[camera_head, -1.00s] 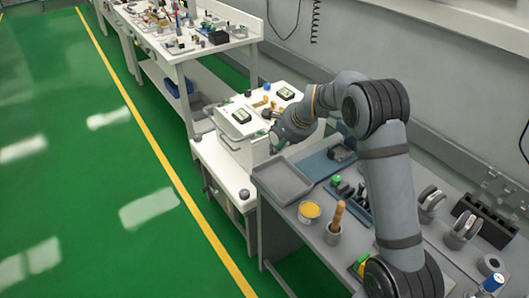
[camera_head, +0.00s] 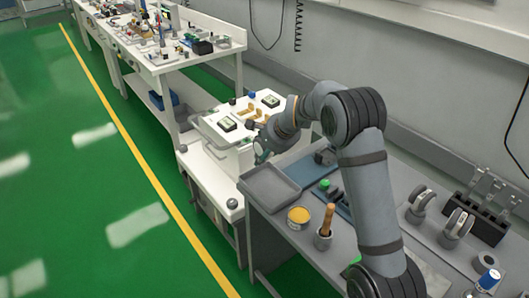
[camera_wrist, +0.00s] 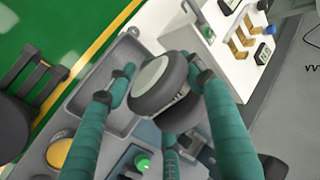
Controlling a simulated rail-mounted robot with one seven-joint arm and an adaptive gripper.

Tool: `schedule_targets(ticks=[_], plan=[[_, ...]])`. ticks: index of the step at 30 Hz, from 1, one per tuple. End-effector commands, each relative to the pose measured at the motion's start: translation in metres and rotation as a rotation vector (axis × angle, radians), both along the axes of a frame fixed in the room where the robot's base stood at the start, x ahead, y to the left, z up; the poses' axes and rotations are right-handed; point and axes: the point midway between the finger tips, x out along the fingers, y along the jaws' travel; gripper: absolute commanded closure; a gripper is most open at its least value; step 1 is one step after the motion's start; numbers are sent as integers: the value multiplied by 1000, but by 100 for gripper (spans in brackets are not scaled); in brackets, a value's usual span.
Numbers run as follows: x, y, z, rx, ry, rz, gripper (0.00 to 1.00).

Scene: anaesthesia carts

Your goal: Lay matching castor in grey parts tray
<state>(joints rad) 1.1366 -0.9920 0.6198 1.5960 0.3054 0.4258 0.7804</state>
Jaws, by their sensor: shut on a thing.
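My gripper (camera_wrist: 158,78), with teal fingers, is shut on a grey castor (camera_wrist: 160,88) with a dark tyre and a pale hub face. In the head view, my gripper (camera_head: 263,150) is small, beside the white cart and behind the tray; the castor is hard to make out there. The grey parts tray (camera_head: 270,190) lies at the far left corner of the grey bench, and looks empty. In the wrist view the tray (camera_wrist: 88,98) is beyond the left finger and castor, which hide part of it. The castor is held clear above the surfaces.
A yellow-topped tin (camera_head: 299,217) and a pot with a wooden handle (camera_head: 324,238) stand in front of the tray. Other castors (camera_head: 418,206) stand at the bench's right. A white cart (camera_head: 215,165) adjoins the tray's far side.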

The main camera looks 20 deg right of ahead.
Motion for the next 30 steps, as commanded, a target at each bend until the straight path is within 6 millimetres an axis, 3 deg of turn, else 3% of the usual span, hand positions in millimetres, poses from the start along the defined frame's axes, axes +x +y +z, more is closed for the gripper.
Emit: schedule_targets(ticks=[18,30], plan=[[1,0,-51,0,-2,0,74],[1,0,-64,-1,-3,0,74]])
